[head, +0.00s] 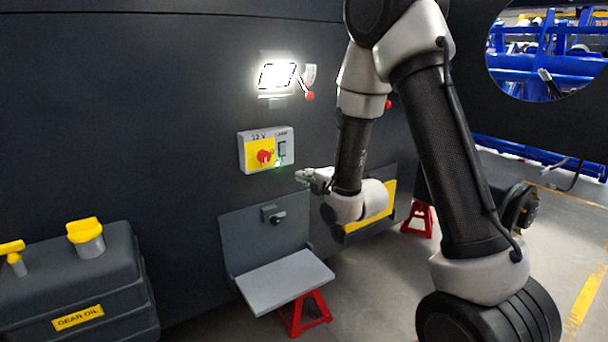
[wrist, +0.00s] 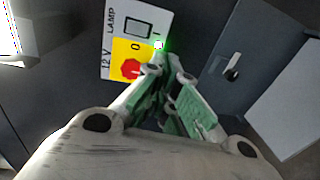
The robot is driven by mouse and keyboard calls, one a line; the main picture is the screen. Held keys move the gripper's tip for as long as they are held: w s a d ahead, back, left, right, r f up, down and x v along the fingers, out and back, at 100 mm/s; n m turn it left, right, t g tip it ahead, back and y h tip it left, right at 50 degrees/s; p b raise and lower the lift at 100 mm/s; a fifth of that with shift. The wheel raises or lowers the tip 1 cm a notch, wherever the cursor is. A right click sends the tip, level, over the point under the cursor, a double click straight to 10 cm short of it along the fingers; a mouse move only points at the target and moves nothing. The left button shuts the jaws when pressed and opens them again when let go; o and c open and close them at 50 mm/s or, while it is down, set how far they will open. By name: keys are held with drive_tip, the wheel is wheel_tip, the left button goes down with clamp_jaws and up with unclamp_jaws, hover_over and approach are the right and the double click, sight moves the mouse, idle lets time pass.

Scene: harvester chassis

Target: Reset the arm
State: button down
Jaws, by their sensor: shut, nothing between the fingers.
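My gripper (head: 302,177) is shut and empty, held just right of and a little below the 12 V lamp switch box on the dark chassis wall. In the wrist view the closed fingers (wrist: 168,75) point toward that box's edge. The switch box (head: 241,153) has a yellow plate with a red rotary knob (head: 264,157), a rocker marked LAMP, and a small lit green light. It also shows in the wrist view (wrist: 165,22). I cannot tell whether the fingertips touch the box.
A lit lamp (head: 277,76) with a red-tipped lever (head: 309,95) is above the box. Below, an open grey hatch (head: 285,279) juts out beside a latch (head: 274,215). A gear oil can (head: 75,275) stands left.

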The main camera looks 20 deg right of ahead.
drive_tip(key=s+d+f+m+g+h, duration=0.45)
drive_tip(key=s+f+m+g, duration=0.5)
drive_tip(key=f, duration=0.35)
drive_tip(key=s+d+r+m, duration=0.3)
drive_tip(key=s+r+m, duration=0.1)
drive_tip(key=s+r, duration=0.3)
drive_tip(key=s+d+r+m+g, duration=0.1)
drive_tip(key=s+d+r+m, duration=0.2)
drive_tip(key=s+r, duration=0.5)
drive_tip(key=s+d+r+m+g, duration=0.1)
drive_tip(key=s+d+r+m, duration=0.2)
drive_tip(key=s+r+m, duration=0.2)
drive_tip(key=s+r, duration=0.3)
drive_tip(key=s, duration=0.4)
drive_tip(key=shift+h, duration=0.35)
